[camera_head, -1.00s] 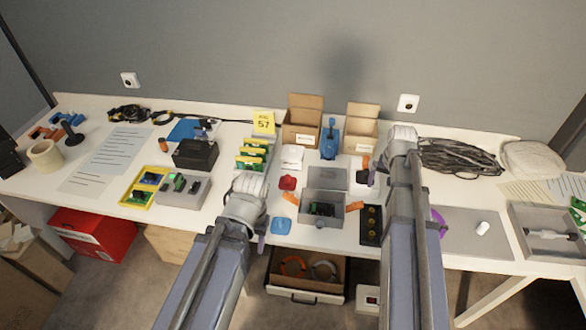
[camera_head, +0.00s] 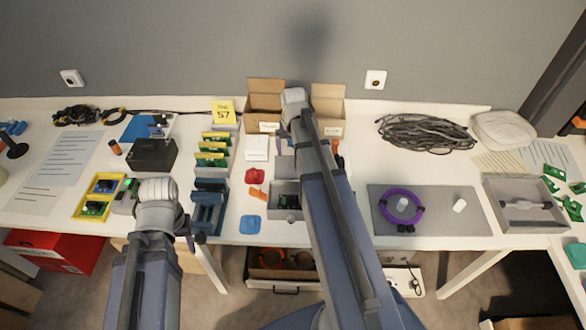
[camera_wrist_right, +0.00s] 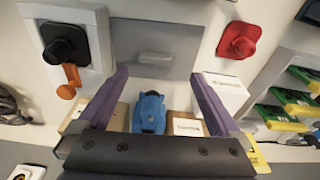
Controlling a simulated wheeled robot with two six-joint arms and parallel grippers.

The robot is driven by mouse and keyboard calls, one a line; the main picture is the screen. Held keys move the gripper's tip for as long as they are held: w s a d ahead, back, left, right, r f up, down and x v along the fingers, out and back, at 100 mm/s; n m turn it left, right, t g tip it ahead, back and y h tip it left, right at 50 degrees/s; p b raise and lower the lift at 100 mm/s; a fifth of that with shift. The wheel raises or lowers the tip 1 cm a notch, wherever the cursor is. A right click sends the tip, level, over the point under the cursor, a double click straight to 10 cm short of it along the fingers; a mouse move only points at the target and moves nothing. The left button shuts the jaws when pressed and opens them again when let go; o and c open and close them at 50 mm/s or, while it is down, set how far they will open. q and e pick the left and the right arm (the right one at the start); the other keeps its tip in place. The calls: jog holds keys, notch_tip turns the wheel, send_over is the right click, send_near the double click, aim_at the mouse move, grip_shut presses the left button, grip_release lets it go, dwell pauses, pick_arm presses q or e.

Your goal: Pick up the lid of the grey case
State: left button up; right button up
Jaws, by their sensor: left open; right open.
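The lid (camera_head: 284,166) of the grey case is a flat grey panel lying on the table behind the open grey case (camera_head: 273,206). My right arm hides part of both in the head view. In the right wrist view the lid (camera_wrist_right: 156,45) lies flat just past my right gripper (camera_wrist_right: 158,76). That gripper is open and empty, its two fingers on either side of a blue object (camera_wrist_right: 150,112), with the lid ahead of the tips. My left gripper (camera_head: 190,240) is open near the table's front edge, left of the case, largely hidden by its own wrist.
A red piece (camera_head: 255,176) lies left of the lid; a black knob-like thing (camera_wrist_right: 65,42) and an orange piece (camera_wrist_right: 70,80) lie on its other side. Open cartons (camera_head: 265,100) stand behind. A white box (camera_wrist_right: 222,92) is close to one finger.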

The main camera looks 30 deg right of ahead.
jog(key=shift+d+f+b, duration=0.1)
jog(key=shift+f+b, duration=0.2)
jog(key=shift+f, duration=0.3)
jog(key=shift+f, duration=0.15)
jog(key=f+b, duration=0.3)
jog(key=d+f+b, duration=0.1)
jog(key=f+b, duration=0.1)
jog(key=shift+w, duration=0.3)
jog(key=shift+r, duration=0.1)
jog(key=c, duration=1.5)
jog(key=shift+r, duration=0.15)
notch_tip(320, 180, up, 10)
jog(key=p, duration=1)
